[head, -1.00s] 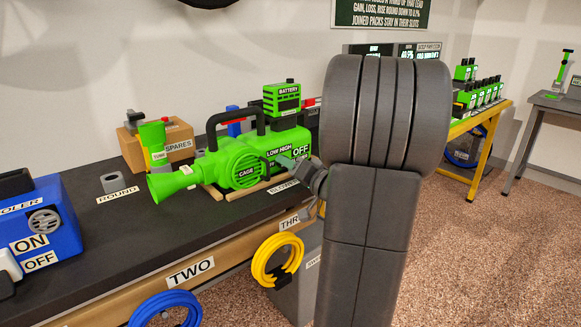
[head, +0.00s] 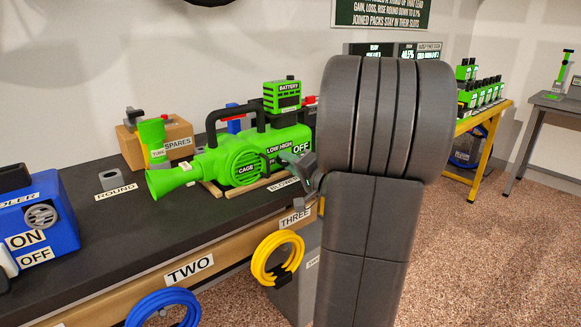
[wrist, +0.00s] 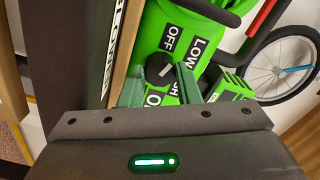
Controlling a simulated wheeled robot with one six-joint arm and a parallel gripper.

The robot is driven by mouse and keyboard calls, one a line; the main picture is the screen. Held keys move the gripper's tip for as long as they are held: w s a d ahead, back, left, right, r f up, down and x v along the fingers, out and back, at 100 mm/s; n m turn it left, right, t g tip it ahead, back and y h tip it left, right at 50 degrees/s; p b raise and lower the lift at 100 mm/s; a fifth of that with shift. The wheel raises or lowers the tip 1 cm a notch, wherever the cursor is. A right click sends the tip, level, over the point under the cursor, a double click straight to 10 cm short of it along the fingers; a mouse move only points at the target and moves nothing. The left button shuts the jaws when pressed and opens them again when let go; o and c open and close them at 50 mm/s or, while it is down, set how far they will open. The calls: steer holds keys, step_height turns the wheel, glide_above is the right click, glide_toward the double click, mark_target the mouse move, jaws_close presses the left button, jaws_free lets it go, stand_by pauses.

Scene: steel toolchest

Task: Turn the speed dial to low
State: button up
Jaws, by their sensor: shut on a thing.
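The green blower (head: 238,168) lies on the dark bench with its nozzle to the left. It carries LOW, HIGH and OFF labels on its side. The black speed dial (wrist: 158,70) shows in the wrist view below the OFF label, with a pale mark on its face. The LOW label is to its upper right. My gripper (wrist: 160,80) is shut on the dial, with a green finger on either side. In the head view my gripper (head: 292,160) is at the blower's right end, and the dial is hidden there.
A battery (head: 282,95) stands on top of the blower, beside its black handle. A SPARES box (head: 178,142) is behind the nozzle. Yellow (head: 278,258) and blue (head: 165,308) hose coils hang at the bench front.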

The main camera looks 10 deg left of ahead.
steer(key=m, duration=0.3)
steer(key=shift+m, duration=0.4)
steer(key=shift+m+p, duration=0.35)
steer(key=shift+m, duration=1.55)
steer(key=o, duration=0.7)
steer(key=p+v, duration=0.1)
steer(key=v, duration=1.3)
steer(key=shift+p, duration=0.3)
steer(key=shift+a, duration=0.1)
